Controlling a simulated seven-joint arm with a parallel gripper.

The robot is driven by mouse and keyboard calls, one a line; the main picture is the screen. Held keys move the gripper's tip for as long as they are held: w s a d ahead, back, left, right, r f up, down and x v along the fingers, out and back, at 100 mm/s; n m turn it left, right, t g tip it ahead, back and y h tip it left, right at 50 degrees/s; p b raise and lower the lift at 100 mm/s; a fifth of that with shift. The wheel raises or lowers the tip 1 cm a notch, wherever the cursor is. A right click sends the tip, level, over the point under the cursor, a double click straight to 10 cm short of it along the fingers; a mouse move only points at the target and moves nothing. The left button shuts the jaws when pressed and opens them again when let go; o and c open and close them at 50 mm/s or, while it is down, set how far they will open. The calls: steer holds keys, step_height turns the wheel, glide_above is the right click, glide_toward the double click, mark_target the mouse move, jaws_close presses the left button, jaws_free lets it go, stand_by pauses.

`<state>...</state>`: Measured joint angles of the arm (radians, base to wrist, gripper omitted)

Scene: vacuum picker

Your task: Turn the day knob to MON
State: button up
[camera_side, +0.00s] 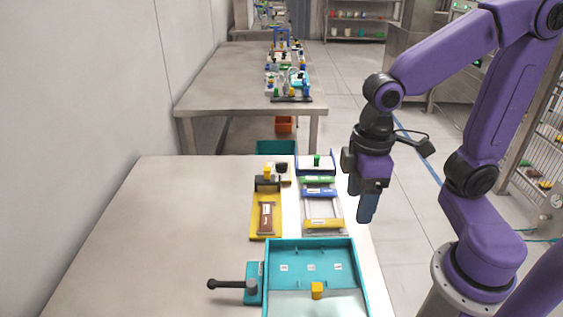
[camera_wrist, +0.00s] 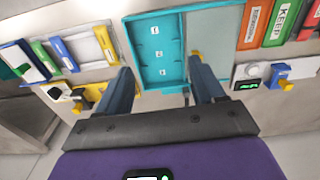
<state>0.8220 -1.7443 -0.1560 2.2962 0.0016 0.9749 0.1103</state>
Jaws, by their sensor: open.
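No knob with a readable MON mark shows in either view. In the wrist view a white unit (camera_wrist: 250,76) at the right carries a small round grey dial and a small green display. Its markings are too small to read, so I cannot tell whether this is the day knob. My gripper (camera_wrist: 160,72) is open and empty, with its two dark blue fingers apart over the teal tray (camera_wrist: 134,50). In the side view my gripper (camera_side: 367,207) hangs at the table's right edge, fingers pointing down, touching nothing.
A blue unit with a yellow knob (camera_wrist: 286,84) is beside the white unit. In the side view a black lever (camera_side: 228,284) sticks out left of the teal tray (camera_side: 312,243). The table's left is clear.

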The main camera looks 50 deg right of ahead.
steer(key=w+a+r+m, duration=0.15)
steer(key=w+m, duration=0.45)
steer(key=w, duration=0.8)
steer(key=m, duration=1.2)
glide_above(281, 164)
step_height(281, 164, down, 2)
steer(key=f, duration=0.1)
step_height(281, 164, down, 16)
steer(key=shift+d+r, duration=0.1)
steer(key=shift+r, duration=0.05)
steer(key=c, duration=1.1)
